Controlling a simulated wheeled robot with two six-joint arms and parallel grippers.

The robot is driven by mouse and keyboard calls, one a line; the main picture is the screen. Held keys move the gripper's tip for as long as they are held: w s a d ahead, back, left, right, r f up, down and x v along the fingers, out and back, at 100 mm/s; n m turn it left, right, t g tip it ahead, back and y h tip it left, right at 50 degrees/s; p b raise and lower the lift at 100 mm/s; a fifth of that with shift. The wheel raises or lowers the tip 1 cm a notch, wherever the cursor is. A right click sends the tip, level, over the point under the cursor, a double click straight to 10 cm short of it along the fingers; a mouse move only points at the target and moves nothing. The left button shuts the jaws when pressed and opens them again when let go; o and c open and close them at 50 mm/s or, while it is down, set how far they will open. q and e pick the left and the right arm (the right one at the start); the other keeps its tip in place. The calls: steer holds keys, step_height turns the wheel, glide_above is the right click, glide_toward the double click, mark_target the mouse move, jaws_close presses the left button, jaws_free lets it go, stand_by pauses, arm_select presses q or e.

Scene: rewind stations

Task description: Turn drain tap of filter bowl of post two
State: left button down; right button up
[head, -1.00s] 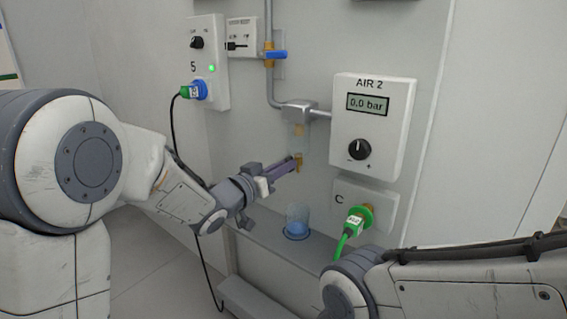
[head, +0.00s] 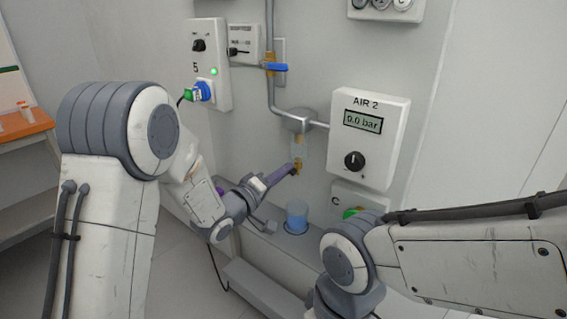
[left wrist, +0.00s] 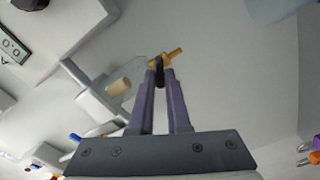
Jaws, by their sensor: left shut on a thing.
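The clear filter bowl (head: 299,146) hangs under a grey metal head on the pipe, left of the AIR 2 box (head: 369,138), which reads 0.0 bar. A brass drain tap (head: 297,168) sits at its bottom end. My left gripper (head: 290,170) is shut on this tap. In the left wrist view the purple fingers (left wrist: 161,78) close on the tap, and its brass end (left wrist: 175,51) sticks out past them. The bowl there (left wrist: 119,86) shows a tan element inside. My right arm is in front at the right; its gripper is out of view.
A clear cup with blue contents (head: 297,217) stands on the grey ledge below the tap. A blue-handled valve (head: 276,67) is on the pipe above. Box 5 (head: 208,65) with a green light is at the left. A green connector (head: 352,212) is partly hidden by my right arm.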

arm_select(q)
steer(key=shift+a+n+p, duration=0.1)
steer(key=shift+n+p, duration=1.75)
steer(key=shift+n, duration=0.85)
steer(key=shift+f, duration=0.1)
steer(key=c, duration=0.9)
jaws_free()
steer(key=v, duration=1)
steer(key=shift+s+a, duration=0.15)
steer(key=shift+s, duration=0.05)
